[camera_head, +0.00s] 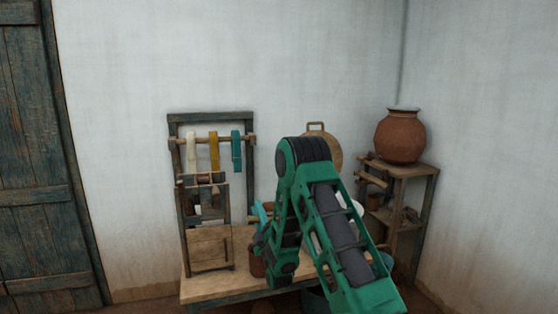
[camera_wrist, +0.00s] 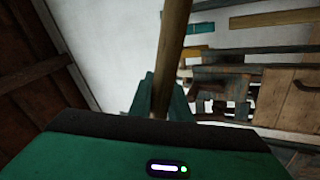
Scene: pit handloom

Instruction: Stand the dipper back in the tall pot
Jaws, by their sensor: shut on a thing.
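My gripper (camera_wrist: 161,97) is shut on a wooden stick-like handle (camera_wrist: 174,45), which I take to be the dipper's. The handle rises between the fingers and runs out of the top of the wrist view; no bowl end shows. In the head view my green arm covers the middle of the bench, and I cannot make out the dipper there. A brown pot (camera_head: 257,266) stands on the bench just left of my arm, partly hidden by it; it may be the tall pot. Its mouth cannot be made out.
The low wooden bench (camera_head: 215,290) bears a small loom frame (camera_head: 173,165) with white, yellow and teal hanks on its bar. A round terracotta pot (camera_head: 400,138) tops a wooden shelf (camera_head: 428,200) at right. A round tan tray (camera_head: 333,148) leans on the wall. A plank door (camera_head: 40,160) is at left.

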